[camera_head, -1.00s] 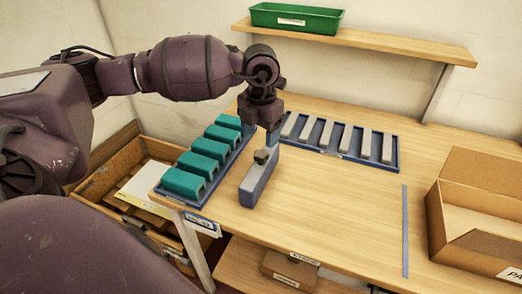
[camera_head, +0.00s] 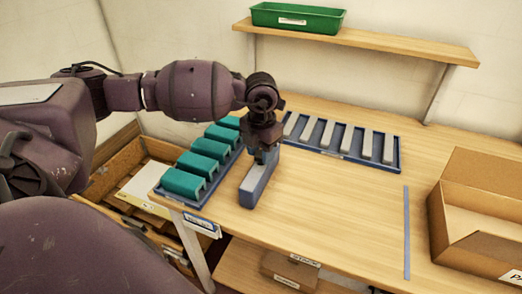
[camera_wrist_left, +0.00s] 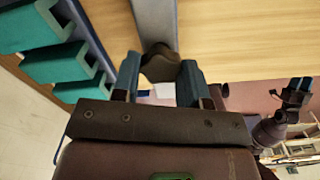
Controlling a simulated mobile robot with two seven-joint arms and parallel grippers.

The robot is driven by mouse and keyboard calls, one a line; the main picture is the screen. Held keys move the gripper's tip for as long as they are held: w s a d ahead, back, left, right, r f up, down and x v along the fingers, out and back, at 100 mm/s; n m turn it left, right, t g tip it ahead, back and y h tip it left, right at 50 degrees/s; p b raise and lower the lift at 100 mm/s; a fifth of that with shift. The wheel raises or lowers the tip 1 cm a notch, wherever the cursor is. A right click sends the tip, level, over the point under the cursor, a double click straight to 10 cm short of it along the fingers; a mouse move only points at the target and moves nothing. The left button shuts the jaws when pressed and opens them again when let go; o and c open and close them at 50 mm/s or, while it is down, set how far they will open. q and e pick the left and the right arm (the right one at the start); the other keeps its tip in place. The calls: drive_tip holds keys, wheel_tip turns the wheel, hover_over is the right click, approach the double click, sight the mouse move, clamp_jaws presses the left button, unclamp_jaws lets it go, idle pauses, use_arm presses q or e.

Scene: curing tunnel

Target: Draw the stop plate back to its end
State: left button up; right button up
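A long narrow grey-and-blue block (camera_head: 256,186) stands on the table beside the teal pieces. A dark knob (camera_wrist_left: 160,66) shows at its end in the left wrist view, and I take it for the stop plate's handle. My left gripper (camera_head: 264,157) is low over the block. In the left wrist view its two blue fingers (camera_wrist_left: 160,82) are apart, one on each side of the knob; firm contact is not visible. In the head view the gripper hides the knob. What looks like my right gripper (camera_wrist_left: 297,92) shows small at the right of the wrist view.
A blue tray (camera_head: 190,203) of teal blocks (camera_head: 184,183) lies close left of the block. Another blue tray (camera_head: 341,155) with grey bars lies behind. An open carton (camera_head: 490,210) stands right, past a blue strip (camera_head: 407,235). The middle table is clear.

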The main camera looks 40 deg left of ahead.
use_arm(q)
clamp_jaws()
drive_tip(key=s+a, duration=0.2)
drive_tip(key=a, duration=0.6)
drive_tip(key=shift+p, duration=0.3)
drive_tip(key=shift+a, duration=0.15)
drive_tip(key=shift+o, duration=1.8)
unclamp_jaws()
drive_tip(key=shift+o, duration=1.1)
drive_tip(key=shift+a, duration=0.1)
